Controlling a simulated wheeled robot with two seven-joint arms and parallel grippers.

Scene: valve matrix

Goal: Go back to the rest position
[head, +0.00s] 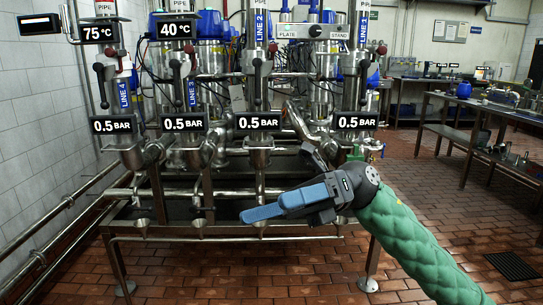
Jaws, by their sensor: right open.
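My right gripper (263,207) shows in the head view, with two blue finger pads pointing left and the jaws open. No object shows between its fingers. It hangs in front of the steel valve frame (225,229), below the row of pressure displays, and does not appear to touch the valves. My right arm in its green sleeve comes in from the lower right. My left gripper is not in view.
Four vertical pipes with "0.5 BAR" displays (257,122) and lever valves stand behind the gripper. A tiled wall (35,110) is at the left. A workbench (470,104) stands at the right. The brick-coloured floor (440,215) is largely clear.

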